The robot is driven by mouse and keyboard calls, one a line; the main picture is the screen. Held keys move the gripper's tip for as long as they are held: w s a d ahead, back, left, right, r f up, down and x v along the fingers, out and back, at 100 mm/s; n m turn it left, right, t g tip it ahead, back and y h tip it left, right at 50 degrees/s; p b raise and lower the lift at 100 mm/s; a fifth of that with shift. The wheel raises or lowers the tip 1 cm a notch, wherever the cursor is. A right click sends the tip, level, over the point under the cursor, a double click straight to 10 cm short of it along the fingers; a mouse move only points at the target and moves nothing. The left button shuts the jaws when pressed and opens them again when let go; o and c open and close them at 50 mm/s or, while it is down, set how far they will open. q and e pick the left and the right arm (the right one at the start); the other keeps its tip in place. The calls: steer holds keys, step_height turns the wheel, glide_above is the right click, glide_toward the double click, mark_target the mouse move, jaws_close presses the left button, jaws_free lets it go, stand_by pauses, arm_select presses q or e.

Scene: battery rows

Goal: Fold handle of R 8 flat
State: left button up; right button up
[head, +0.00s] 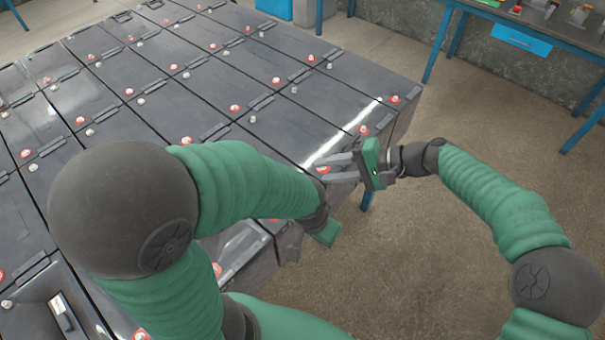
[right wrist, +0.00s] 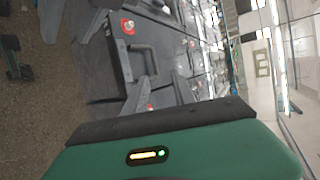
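Rows of black batteries (head: 190,100) with red and white terminals and dark handles fill the left of the head view. No R 8 label can be read. My right gripper (head: 321,168) is open, with its fingers apart over the right edge of the rows. In the right wrist view, its fingers (right wrist: 160,80) point at a battery top with a dark U-shaped handle (right wrist: 143,47). This handle looks raised, and I see nothing between the fingers. My left gripper (head: 326,232) is lower, by the near right edge; its fingers are hidden in the head view.
A red terminal (right wrist: 128,26) lies beside the handle. The concrete floor (head: 440,260) to the right is clear. A blue-legged table (head: 520,38) with small items stands at the back right. Blue bins (head: 275,8) stand at the back. My left arm covers many near batteries.

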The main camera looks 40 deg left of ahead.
steer(key=v, duration=0.4)
steer(key=shift+r, duration=0.1)
steer(key=s+d+f+m+t+h, duration=0.1)
steer(key=d+f+t+h, duration=0.3)
steer(key=d, duration=0.6)
steer(key=s+d+f+h, duration=0.1)
steer(key=d+f+h, duration=0.3)
steer(key=d, duration=0.6)
steer(key=s+d+f+t+h, duration=0.1)
steer(key=s+d, duration=0.4)
steer(key=d, duration=0.5)
steer(key=s+d+f+t+h, duration=0.2)
steer(key=s+d, duration=0.3)
steer(key=d, duration=0.6)
steer(key=shift+s+f+m, duration=0.3)
steer(key=shift+s, duration=0.1)
steer(key=shift+d, duration=0.1)
